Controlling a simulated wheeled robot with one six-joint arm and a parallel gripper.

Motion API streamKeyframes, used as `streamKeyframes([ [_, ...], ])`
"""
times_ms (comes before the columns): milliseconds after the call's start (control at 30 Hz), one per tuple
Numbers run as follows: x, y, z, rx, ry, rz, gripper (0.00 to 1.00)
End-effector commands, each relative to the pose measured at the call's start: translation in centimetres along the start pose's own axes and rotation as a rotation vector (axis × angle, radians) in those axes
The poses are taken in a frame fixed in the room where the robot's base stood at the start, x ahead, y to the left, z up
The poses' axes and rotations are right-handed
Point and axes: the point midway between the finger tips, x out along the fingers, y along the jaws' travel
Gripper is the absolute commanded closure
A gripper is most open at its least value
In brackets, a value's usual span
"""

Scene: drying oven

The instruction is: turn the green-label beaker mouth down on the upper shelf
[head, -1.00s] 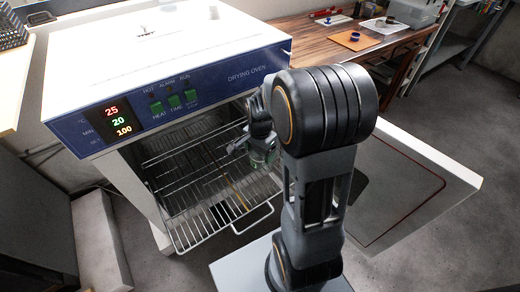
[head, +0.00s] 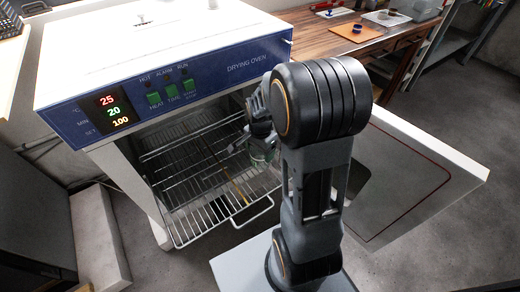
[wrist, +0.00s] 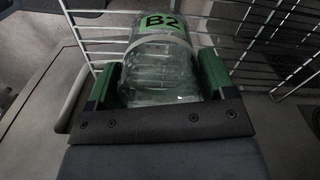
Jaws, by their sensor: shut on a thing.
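My gripper (wrist: 158,78) is shut on the clear glass beaker (wrist: 160,68), with a green finger pad on each side of it. The beaker's green label (wrist: 163,22) reads B2 and faces the wrist camera. In the head view the beaker (head: 262,154) shows small beside my gripper (head: 262,140), at the right of the oven opening and partly behind my arm. I cannot tell which way its mouth points. The upper wire shelf (head: 190,148) lies inside the oven. Wire bars also show behind the beaker in the wrist view.
The drying oven (head: 165,75) is open, its white door (head: 425,165) folded out to the right behind my arm. A wire rack (head: 205,222) sticks out at the front. A wooden bench (head: 335,32) with small items stands behind.

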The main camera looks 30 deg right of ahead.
Motion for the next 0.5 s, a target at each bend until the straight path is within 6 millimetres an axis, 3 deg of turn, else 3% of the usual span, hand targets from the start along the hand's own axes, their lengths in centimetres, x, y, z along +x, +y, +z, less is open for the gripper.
streamKeyframes([
  [467,0.63,0.00,0.00,0.000,0.000,0.000,0.53],
  [500,0.60,0.00,0.00,0.000,0.000,0.000,0.22],
])
